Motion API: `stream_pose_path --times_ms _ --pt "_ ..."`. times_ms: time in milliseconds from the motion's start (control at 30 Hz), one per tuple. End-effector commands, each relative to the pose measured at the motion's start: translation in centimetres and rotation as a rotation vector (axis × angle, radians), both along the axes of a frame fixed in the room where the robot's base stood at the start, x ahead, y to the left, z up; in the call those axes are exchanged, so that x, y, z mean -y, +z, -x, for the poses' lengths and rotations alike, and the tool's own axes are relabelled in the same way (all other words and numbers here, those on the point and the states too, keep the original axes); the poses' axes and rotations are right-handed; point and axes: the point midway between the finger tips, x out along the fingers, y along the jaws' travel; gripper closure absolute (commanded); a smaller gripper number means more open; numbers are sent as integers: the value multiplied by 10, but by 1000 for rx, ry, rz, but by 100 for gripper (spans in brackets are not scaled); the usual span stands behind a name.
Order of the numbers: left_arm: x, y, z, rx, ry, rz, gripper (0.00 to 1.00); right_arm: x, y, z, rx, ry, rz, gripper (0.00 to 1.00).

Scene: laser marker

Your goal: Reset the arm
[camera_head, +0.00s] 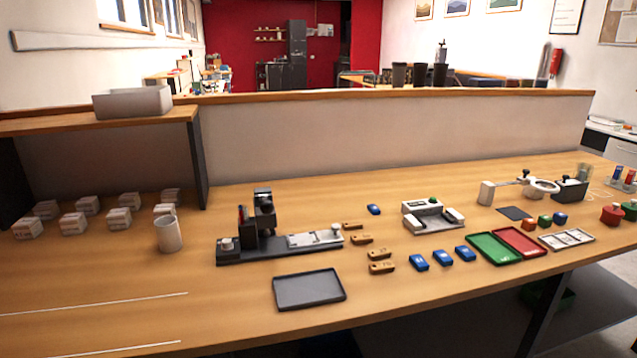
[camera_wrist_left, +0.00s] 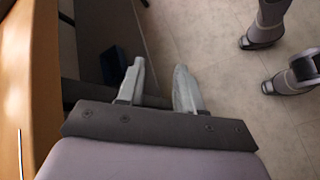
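My left gripper (camera_wrist_left: 158,88) shows in the left wrist view with its two pale fingers apart and nothing between them. It hangs off the table's edge, over the tiled floor. The wooden table (camera_wrist_left: 40,95) is at the left of that view. Neither arm nor gripper shows in the head view. In the head view, the laser marker (camera_head: 264,222) stands on the table (camera_head: 390,306) with its dark base and a light fixture plate. A dark grey tray (camera_head: 309,289) lies in front of it.
Wooden tags (camera_head: 381,267), blue pieces (camera_head: 442,257), a white device (camera_head: 432,216), a green tray (camera_head: 494,248) and a red tray (camera_head: 520,241) lie to the right. A white cup (camera_head: 168,234) and several small white boxes (camera_head: 74,223) stand at the left. The front left of the table is clear.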

Motion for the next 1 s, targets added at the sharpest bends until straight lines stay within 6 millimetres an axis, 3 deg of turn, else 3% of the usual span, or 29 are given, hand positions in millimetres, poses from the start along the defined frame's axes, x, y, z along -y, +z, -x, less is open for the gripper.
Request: stream_pose_path --times_ms 33,200,433,700,1000 --pt "14 -16 11 72 -43 -34 64 0 0 0 0 0 0 57" --pt "42 -53 34 356 -167 -190 64 0 0 0 0 0 0 57" --pt "62 -78 62 724 -303 -447 64 0 -1 2 -4 -1 0 57" --pt "51 -82 98 1056 -476 -865 64 0 -1 3 -6 -1 0 57" --pt "23 -73 129 1192 -685 -1230 64 0 -2 3 -7 0 0 57"
